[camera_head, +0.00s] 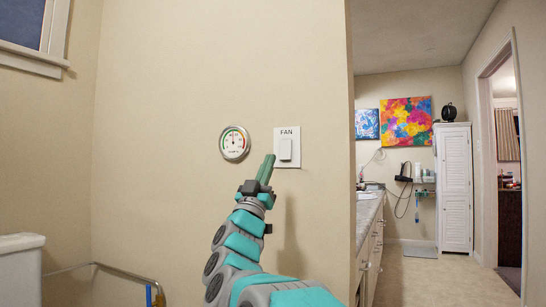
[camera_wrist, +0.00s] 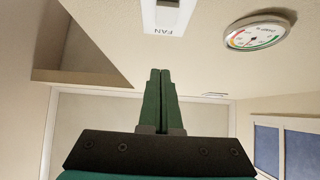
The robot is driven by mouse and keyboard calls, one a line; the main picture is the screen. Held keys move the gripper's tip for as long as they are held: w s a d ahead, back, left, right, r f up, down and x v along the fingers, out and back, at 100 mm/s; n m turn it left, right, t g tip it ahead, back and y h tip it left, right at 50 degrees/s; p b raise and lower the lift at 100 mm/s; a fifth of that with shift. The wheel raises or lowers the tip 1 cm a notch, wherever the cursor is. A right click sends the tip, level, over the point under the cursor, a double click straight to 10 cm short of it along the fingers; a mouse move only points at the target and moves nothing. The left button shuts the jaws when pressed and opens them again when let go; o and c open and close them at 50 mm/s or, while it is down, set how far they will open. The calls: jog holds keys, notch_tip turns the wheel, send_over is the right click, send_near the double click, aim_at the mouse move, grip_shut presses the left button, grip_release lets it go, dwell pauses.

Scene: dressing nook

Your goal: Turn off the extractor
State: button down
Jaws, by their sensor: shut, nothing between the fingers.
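A white wall switch plate labelled FAN (camera_head: 287,147) is on the beige wall, with a raised rocker (camera_head: 285,149) in its middle. The plate also shows at the top of the wrist view (camera_wrist: 168,18), partly cut off by the frame's edge. My gripper (camera_head: 268,160) is raised in front of the wall, its green fingertips just left of and slightly below the rocker in the head view. In the wrist view my gripper (camera_wrist: 160,72) has its two fingers together with nothing between them. I cannot tell whether the tips touch the wall.
A round dial gauge (camera_head: 235,143) hangs left of the switch and also shows in the wrist view (camera_wrist: 259,34). A metal rail (camera_head: 105,268) and a white fixture (camera_head: 21,270) are at lower left. A counter (camera_head: 368,218) and white cabinet (camera_head: 454,188) stand beyond the wall's right edge.

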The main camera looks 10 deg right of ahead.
jog(key=shift+v, duration=1.45)
jog(key=shift+s+a+r, duration=0.1)
jog(key=shift+s+r, duration=0.1)
jog(key=w+a+f+n+g+y+p, duration=0.25)
jog(key=a+f+n+y, duration=0.35)
jog(key=f+n+y, duration=0.85)
jog(key=s+f+m+g+y+p, duration=0.1)
jog(key=s+f+m+g+y, duration=0.1)
jog(key=s+f+g, duration=0.45)
jog(key=s+f+m+g+y+p, duration=0.1)
jog(key=s+f+y, duration=0.25)
jog(key=f, duration=0.55)
jog(key=s+d+f+m+g+h+p, duration=0.15)
jog(key=s+f+g, duration=0.35)
jog(key=s, duration=0.5)
jog(key=s+d+f+g+h, duration=0.1)
jog(key=s+d+f+g, duration=0.2)
jog(key=s+f, duration=0.55)
jog(key=s+d+f+m+g, duration=0.1)
jog(key=s+d+g, duration=0.1)
jog(key=s, duration=0.8)
jog(key=s+d+f+m+g+h, duration=0.1)
jog(key=s+g, duration=0.3)
jog(key=s, duration=0.7)
jog(key=shift+s+d+f+m+p, duration=0.3)
jog(key=shift+s+d+f+m, duration=0.1)
jog(key=shift+d, duration=0.3)
